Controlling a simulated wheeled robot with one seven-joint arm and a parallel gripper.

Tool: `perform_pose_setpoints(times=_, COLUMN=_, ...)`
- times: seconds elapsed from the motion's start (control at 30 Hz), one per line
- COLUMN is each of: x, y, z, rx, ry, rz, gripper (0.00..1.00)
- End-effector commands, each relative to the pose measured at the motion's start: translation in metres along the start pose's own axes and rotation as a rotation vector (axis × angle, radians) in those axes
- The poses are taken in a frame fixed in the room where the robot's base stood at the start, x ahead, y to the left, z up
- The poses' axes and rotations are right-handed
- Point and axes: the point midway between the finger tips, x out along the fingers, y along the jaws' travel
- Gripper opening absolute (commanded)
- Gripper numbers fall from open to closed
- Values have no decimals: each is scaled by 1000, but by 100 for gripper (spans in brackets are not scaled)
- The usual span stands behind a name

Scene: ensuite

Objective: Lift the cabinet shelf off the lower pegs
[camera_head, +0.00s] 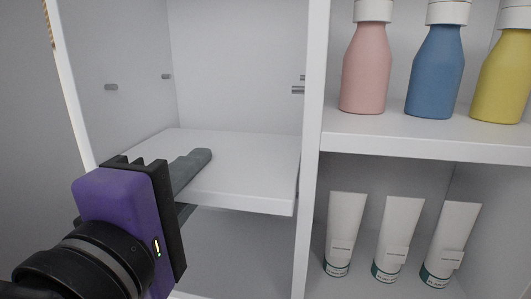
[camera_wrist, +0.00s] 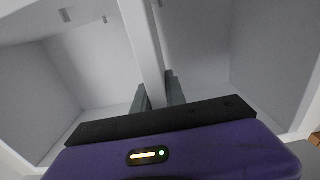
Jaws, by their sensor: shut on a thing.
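The cabinet shelf (camera_head: 245,172) is a white board in the left compartment, looking roughly level. My gripper (camera_head: 192,186) is shut on its front edge, with one grey finger above the board and the other below. In the wrist view the shelf (camera_wrist: 143,45) shows edge-on between the two fingers (camera_wrist: 158,95). The upper pegs are bare: two on the left wall (camera_head: 111,87) and two on the divider side (camera_head: 298,90), all above the shelf. The lower pegs are hidden, so I cannot tell whether the shelf touches them.
A white divider (camera_head: 311,130) stands close to the shelf's right end. Right of it, a fixed shelf (camera_head: 425,143) holds pink (camera_head: 365,70), blue (camera_head: 435,72) and yellow (camera_head: 500,80) bottles. Several white tubes (camera_head: 345,232) stand below. The space above the held shelf is clear.

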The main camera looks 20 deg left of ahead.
Motion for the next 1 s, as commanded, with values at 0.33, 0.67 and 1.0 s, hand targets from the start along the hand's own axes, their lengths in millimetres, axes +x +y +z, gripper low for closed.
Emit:
perform_pose_setpoints(times=0.33, x=-25, y=2, z=0, rx=0, ry=2, rz=4, gripper=0)
perform_pose_setpoints(times=0.67, x=-48, y=2, z=-1, rx=1, ry=4, rz=4, gripper=0)
perform_pose_setpoints(times=1.0, x=-71, y=2, z=0, rx=1, ry=2, rz=3, gripper=0)
